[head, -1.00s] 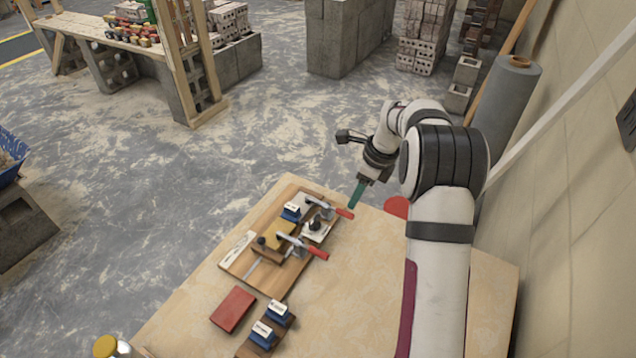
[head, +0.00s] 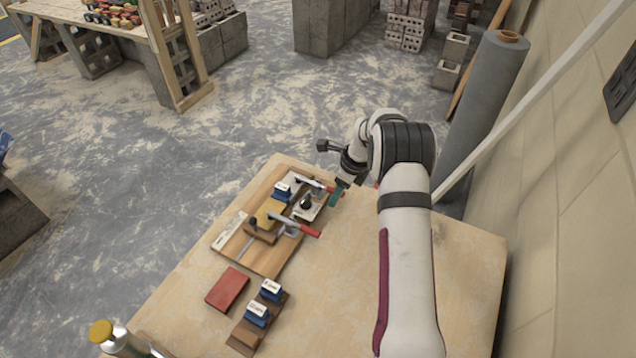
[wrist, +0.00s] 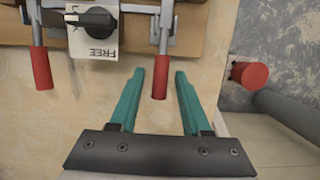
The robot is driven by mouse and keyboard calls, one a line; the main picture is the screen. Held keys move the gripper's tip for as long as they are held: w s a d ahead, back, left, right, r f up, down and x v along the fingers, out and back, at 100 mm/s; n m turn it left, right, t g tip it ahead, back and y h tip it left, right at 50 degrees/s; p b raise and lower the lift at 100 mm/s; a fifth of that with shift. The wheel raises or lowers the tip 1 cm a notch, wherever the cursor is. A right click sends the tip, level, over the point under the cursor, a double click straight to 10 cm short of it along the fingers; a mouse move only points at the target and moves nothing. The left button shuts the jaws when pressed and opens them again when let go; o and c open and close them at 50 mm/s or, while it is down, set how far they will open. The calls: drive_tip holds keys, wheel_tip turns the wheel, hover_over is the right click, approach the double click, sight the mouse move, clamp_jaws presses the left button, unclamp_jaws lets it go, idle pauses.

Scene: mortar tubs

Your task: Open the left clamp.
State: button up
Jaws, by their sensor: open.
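Two toggle clamps with red handles are mounted on a wooden board (head: 262,262). The far clamp's red handle (head: 330,188) is the right-hand handle in the wrist view (wrist: 160,78). The near clamp's red handle (head: 308,231) is the left-hand one in the wrist view (wrist: 41,68). Both handles stick out toward the table's right side. My gripper (wrist: 158,82) is open, its teal fingers on either side of the right-hand handle's end, apart from it in the picture. In the head view my gripper (head: 338,194) is at the far handle. Height above the handle is unclear.
A black dial on a plate marked FREE (wrist: 95,42) sits between the clamps. A red round-ended object (wrist: 250,74) is right of my gripper. A red block (head: 228,288) and blue labelled blocks (head: 257,314) lie nearer. The table's right half (head: 460,260) is mostly clear.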

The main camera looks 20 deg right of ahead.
clamp_jaws()
drive_tip(key=shift+r, duration=0.1)
drive_tip(key=shift+r, duration=0.3)
drive_tip(key=shift+w+a+r, duration=0.1)
drive_tip(key=shift+r, duration=0.5)
